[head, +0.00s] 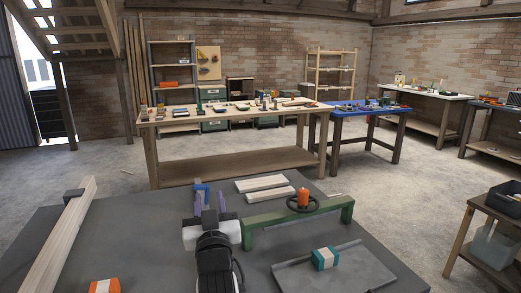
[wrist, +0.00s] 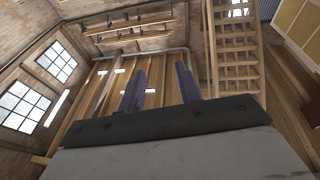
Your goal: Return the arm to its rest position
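My arm reaches up from the bottom edge of the head view, over the grey table (head: 130,235). My gripper (head: 209,197) has two purple fingers that stand apart. In the wrist view my gripper (wrist: 158,82) shows both fingers with a clear gap and nothing held between them. Behind the fingers that view shows roof beams, windows and a staircase, so the gripper points away from the tabletop. A small blue object (head: 202,187) shows just behind the fingers in the head view and is partly hidden by them.
A green bracket frame (head: 270,222), an orange-and-black part (head: 303,199), pale wood strips (head: 262,183), a grey tray (head: 350,272) with a teal-and-white block (head: 325,258), an orange-and-white block (head: 104,286) and a long plank (head: 60,235) lie on the grey table. Workbenches stand beyond.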

